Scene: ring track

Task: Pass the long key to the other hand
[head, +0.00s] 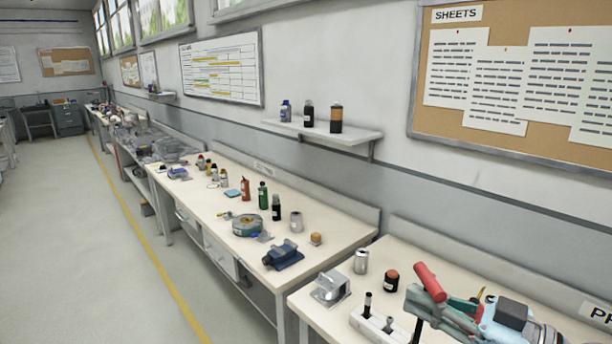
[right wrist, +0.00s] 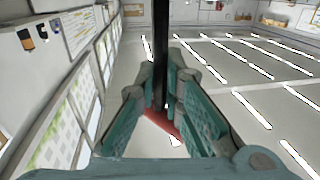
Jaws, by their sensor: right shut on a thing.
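The long key has a red handle (head: 430,282) and a dark straight shaft (head: 416,331). My right gripper (head: 424,304) is shut on it at the lower right of the head view, above the near bench. In the right wrist view the dark shaft (right wrist: 160,55) runs up between the teal fingers of the right gripper (right wrist: 163,85). The red handle (right wrist: 161,123) shows behind and between the fingers. Part of the key is hidden by the fingers. My left gripper is in neither view.
The near bench (head: 405,252) carries a white holder (head: 382,326) with dark-topped pieces, a can (head: 361,261), a dark red-topped jar (head: 392,281) and a metal bracket (head: 330,287). A blue vise (head: 283,256) sits on the bench beyond. The floor (head: 90,250) at left is clear.

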